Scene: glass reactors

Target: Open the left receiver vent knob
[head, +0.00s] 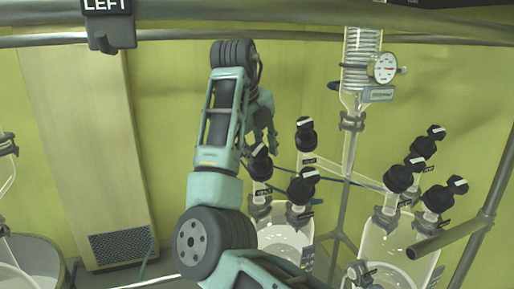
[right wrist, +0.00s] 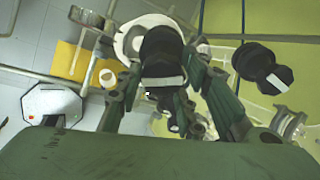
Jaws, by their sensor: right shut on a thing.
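The left glass receiver (head: 286,236) stands low in the middle of the head view, with three black knobs with white marks on its top. My right gripper (head: 262,144) reaches down from above onto the leftmost black knob (head: 259,166), partly covering it. In the right wrist view the fingers of my right gripper (right wrist: 163,82) stand on both sides of a black knob (right wrist: 162,52) with a white stripe, shut on it. The small labels by the knobs are too small to read, so I cannot tell which is the vent. My left gripper is not in view.
Close by stand two more black knobs of this receiver (head: 305,134) (head: 302,187). A second glass receiver (head: 385,250) with several knobs is to the right. A glass column with a gauge (head: 384,67) hangs above. A metal bar (head: 450,238) crosses at lower right.

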